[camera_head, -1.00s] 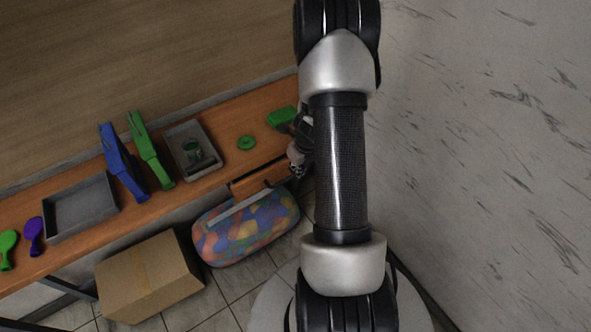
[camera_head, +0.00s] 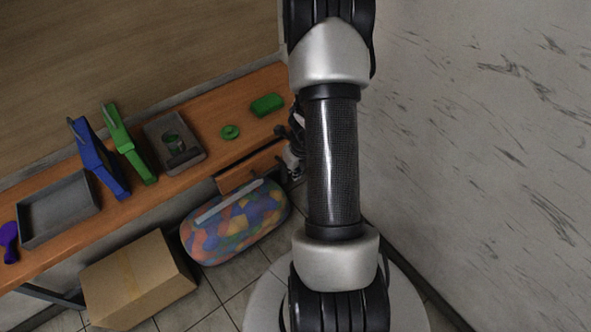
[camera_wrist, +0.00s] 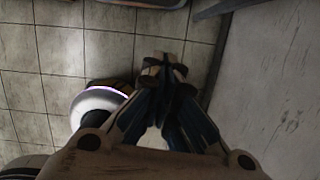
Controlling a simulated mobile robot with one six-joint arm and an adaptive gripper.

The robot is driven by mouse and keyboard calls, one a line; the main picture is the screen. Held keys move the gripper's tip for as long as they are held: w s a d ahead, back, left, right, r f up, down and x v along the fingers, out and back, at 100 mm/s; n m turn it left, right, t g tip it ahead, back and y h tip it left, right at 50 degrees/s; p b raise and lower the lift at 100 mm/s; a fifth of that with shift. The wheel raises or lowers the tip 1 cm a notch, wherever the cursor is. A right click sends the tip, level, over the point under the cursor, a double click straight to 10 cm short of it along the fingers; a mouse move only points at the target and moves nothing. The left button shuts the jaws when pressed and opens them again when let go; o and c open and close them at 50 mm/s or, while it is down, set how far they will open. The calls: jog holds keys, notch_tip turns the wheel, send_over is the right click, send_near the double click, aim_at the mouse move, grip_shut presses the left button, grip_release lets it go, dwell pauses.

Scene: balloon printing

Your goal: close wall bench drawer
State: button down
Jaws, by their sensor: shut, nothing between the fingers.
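The wall bench (camera_head: 196,178) runs diagonally across the left of the head view. Its wooden drawer (camera_head: 238,177) sits under the bench's right part and juts out from the front edge, with a dark gap above it, so it stands partly open. My gripper (camera_wrist: 165,66) is shut and empty in the wrist view, its fingertips together above the tiled floor. In the head view my wrist is beside the drawer's right end, mostly hidden behind my arm. I cannot tell whether it touches the drawer. The drawer is not clearly seen in the wrist view.
A multicoloured rounded bag (camera_head: 236,226) lies below the drawer, beside a cardboard box (camera_head: 137,280). The bench top holds a grey tray (camera_head: 60,212), blue (camera_head: 98,160) and green (camera_head: 128,145) devices and a smaller tray (camera_head: 176,150). A marbled wall (camera_head: 480,150) bounds the right.

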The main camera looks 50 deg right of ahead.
jog(key=w+d+f+p, duration=0.1)
jog(key=w+f, duration=0.3)
jog(key=shift+w+d+f+p, duration=0.2)
jog(key=shift+w+d+p, duration=0.05)
jog(key=shift+w+p, duration=0.05)
